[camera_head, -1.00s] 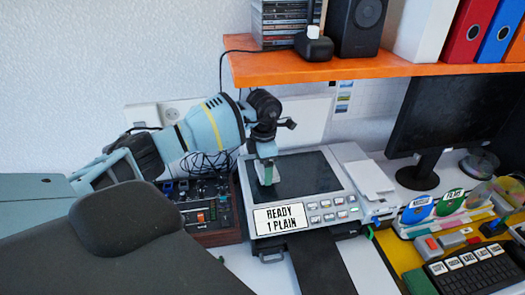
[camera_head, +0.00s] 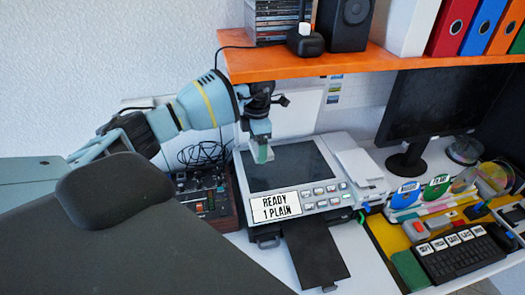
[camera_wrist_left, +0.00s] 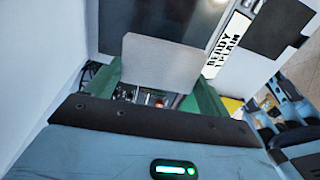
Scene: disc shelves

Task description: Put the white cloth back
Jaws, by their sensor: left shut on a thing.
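My left gripper (camera_head: 262,152) is over the left rear part of a pale machine (camera_head: 347,203) with a dark glass top (camera_head: 290,166) and a "READY 1 PLAIN" label. It is shut on a thin, pale, flat piece, which I take to be the white cloth (camera_wrist_left: 160,62). In the left wrist view the piece stands up between the green fingers, with the dark glass behind it. In the head view the fingers mostly hide it. I cannot tell whether it touches the glass.
An orange shelf (camera_head: 330,66) hangs above, close behind my arm. A control box with knobs (camera_head: 208,200) stands left of the machine. A monitor (camera_head: 430,105), labelled pockets (camera_head: 407,194) and a keyboard (camera_head: 455,250) are to the right. A dark slab (camera_head: 315,257) extends in front.

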